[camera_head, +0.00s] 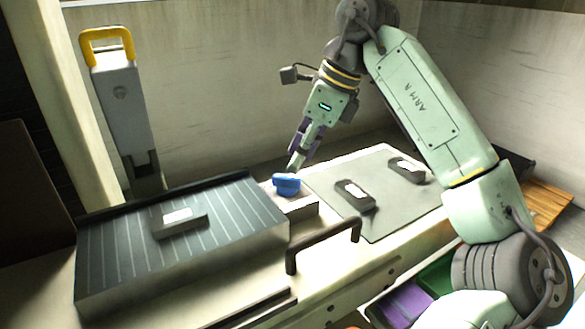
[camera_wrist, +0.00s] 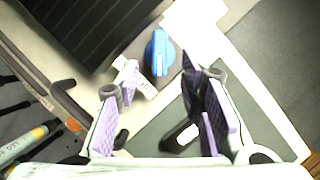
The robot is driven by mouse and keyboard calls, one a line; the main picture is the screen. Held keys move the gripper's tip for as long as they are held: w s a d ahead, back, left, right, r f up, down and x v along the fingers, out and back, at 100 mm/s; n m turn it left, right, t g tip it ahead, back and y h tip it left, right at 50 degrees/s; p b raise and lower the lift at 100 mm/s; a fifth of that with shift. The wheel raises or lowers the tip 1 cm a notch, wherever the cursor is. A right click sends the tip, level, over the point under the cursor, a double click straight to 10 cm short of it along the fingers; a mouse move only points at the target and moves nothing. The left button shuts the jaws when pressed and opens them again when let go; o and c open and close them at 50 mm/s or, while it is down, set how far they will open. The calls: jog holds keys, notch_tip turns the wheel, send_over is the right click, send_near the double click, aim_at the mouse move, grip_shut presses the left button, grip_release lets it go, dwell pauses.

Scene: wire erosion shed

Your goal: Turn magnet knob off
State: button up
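The blue magnet knob (camera_head: 286,184) sits on a small pale block at the right end of the dark striped magnetic plate (camera_head: 245,205). In the wrist view the knob (camera_wrist: 158,52) shows from above, its raised grip bar running roughly up and down the picture. A label lies beside it, partly covered by a finger. My gripper (camera_head: 297,163) points down just above the knob. In the wrist view my gripper (camera_wrist: 160,70) is open, its purple-padded fingers apart with the knob showing between and beyond their tips. Whether a finger touches the knob I cannot tell.
A dark labelled block (camera_head: 181,224) lies on the striped plate. Two more dark blocks (camera_head: 355,196) (camera_head: 407,170) lie on a grey mat (camera_head: 385,218). A dark bar handle (camera_head: 325,240) stands in front of the knob. A grey column with a yellow handle (camera_head: 107,42) stands behind left.

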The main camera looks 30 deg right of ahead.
jog(key=v, duration=0.7)
dwell(0.3)
